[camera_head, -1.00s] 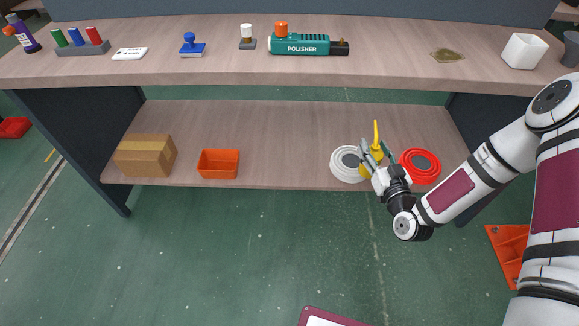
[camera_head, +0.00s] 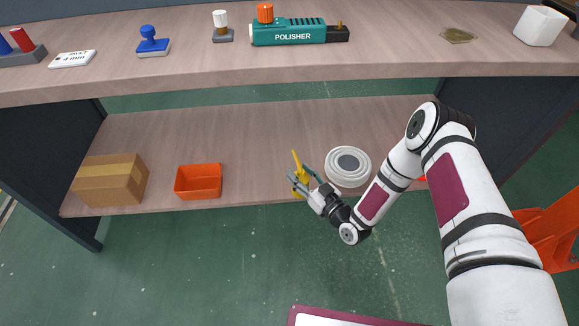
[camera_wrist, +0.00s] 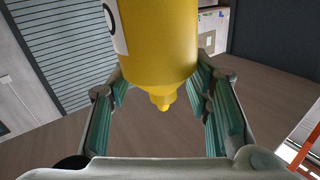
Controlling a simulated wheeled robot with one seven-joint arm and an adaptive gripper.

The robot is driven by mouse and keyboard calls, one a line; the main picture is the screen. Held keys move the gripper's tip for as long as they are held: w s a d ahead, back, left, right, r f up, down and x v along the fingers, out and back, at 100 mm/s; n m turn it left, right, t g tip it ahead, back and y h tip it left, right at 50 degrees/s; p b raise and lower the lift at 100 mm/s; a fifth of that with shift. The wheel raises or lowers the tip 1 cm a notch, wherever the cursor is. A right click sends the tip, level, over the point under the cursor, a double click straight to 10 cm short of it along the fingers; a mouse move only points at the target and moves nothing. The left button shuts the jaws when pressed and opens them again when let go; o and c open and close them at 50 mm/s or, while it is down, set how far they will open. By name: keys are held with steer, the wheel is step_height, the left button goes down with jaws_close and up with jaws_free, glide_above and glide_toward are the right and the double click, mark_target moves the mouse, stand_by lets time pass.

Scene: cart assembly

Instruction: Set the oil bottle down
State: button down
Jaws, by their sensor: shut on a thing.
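The oil bottle is yellow with a thin upright spout (camera_head: 296,160), and it leans slightly in the head view. It is at the front part of the lower shelf (camera_head: 250,150), left of the grey-white round roll. My gripper (camera_head: 303,180) is shut on it, with a finger on each side. In the wrist view the yellow bottle (camera_wrist: 158,40) fills the top middle between the green finger pads. Its lower parts are mostly hidden by my gripper in the head view, and I cannot tell whether its base touches the shelf.
The round roll (camera_head: 348,166) lies just right of my gripper. An orange bin (camera_head: 198,182) and a cardboard box (camera_head: 110,180) stand to the left. Shelf between bin and bottle is clear. The upper tabletop (camera_head: 390,55) overhangs, with a polisher (camera_head: 295,33) on it.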

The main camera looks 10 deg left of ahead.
steer(key=w+a+f+b, duration=0.4)
steer(key=w, duration=0.3)
steer(key=shift+w+a, duration=0.2)
steer(key=shift+f, duration=0.15)
steer(key=shift+f, duration=0.15)
steer(key=c, duration=0.8)
jaws_free()
steer(key=p+v, duration=0.3)
steer(key=v, duration=0.9)
